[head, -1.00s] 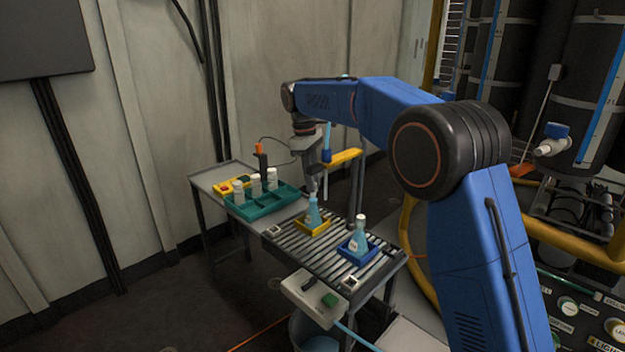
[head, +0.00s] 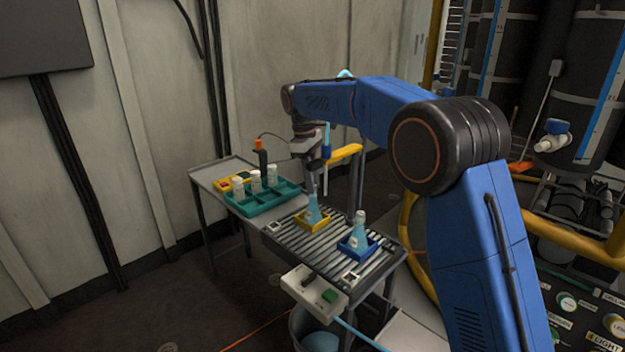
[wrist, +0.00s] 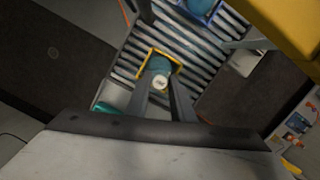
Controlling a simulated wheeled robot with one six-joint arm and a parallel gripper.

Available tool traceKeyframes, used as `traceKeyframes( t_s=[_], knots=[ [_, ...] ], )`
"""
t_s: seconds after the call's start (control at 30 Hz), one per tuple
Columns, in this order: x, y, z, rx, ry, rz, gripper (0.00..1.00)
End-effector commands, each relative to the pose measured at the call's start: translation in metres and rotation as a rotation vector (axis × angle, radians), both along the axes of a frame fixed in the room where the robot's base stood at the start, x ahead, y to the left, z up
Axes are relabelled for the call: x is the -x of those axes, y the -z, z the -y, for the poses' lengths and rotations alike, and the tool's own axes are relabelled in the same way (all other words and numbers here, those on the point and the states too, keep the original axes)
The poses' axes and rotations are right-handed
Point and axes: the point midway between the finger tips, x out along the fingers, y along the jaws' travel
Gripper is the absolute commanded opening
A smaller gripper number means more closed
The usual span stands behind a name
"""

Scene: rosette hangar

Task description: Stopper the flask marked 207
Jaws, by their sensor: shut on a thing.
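A blue-tinted conical flask (head: 312,211) stands upright in a yellow square holder (head: 313,226) on the roller conveyor. A second blue flask (head: 357,239), with a pale top, stands in a blue holder (head: 347,251) nearer the front. The number on neither flask is legible. My gripper (head: 312,192) is directly above the flask in the yellow holder. In the wrist view its fingers (wrist: 161,90) are shut on a white round stopper (wrist: 160,82) with small dark marks, over that flask. Whether the stopper touches the flask's neck is hard to tell.
A teal tray (head: 262,205) with several white-capped jars (head: 255,181) stands on the left table. A control box with a green button (head: 329,296) hangs at the conveyor's front end.

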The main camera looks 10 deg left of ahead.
Motion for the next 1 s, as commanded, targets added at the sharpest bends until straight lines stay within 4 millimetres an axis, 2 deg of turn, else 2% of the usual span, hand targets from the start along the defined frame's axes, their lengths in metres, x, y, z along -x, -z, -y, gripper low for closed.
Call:
traceKeyframes(
  t_s=[1.0],
  knots=[
    [0.0,0.0076,0.0,0.0,0.0,0.0,0.09]
  ],
)
